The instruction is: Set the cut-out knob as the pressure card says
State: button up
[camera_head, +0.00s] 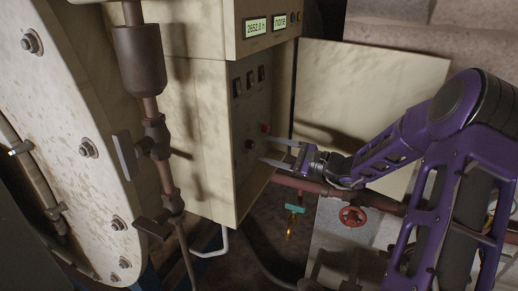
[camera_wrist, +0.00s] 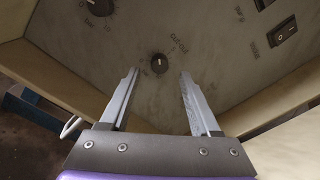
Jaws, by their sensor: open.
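The cut-out knob (camera_wrist: 159,63) is a small dark round knob on the grey panel, with "cut-out" lettering beside it. In the wrist view it sits between and just beyond the tips of my gripper (camera_wrist: 160,73). The gripper is open, with nothing between its fingers. Its pointer and scale marks are too small to read surely. In the head view my gripper (camera_head: 268,150) reaches from the right to the lower part of the control panel (camera_head: 242,120). I cannot make out a pressure card in either view.
Another knob (camera_wrist: 100,7) is at the upper left of the wrist view, and a rocker switch (camera_wrist: 286,31) at the upper right. An open cabinet door (camera_head: 368,85) stands behind my arm. Pipes with a red valve wheel (camera_head: 352,216) run below. Two displays (camera_head: 256,27) sit above the panel.

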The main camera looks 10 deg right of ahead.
aim_at(253, 145)
jog(key=shift+x, duration=2)
grip_shut()
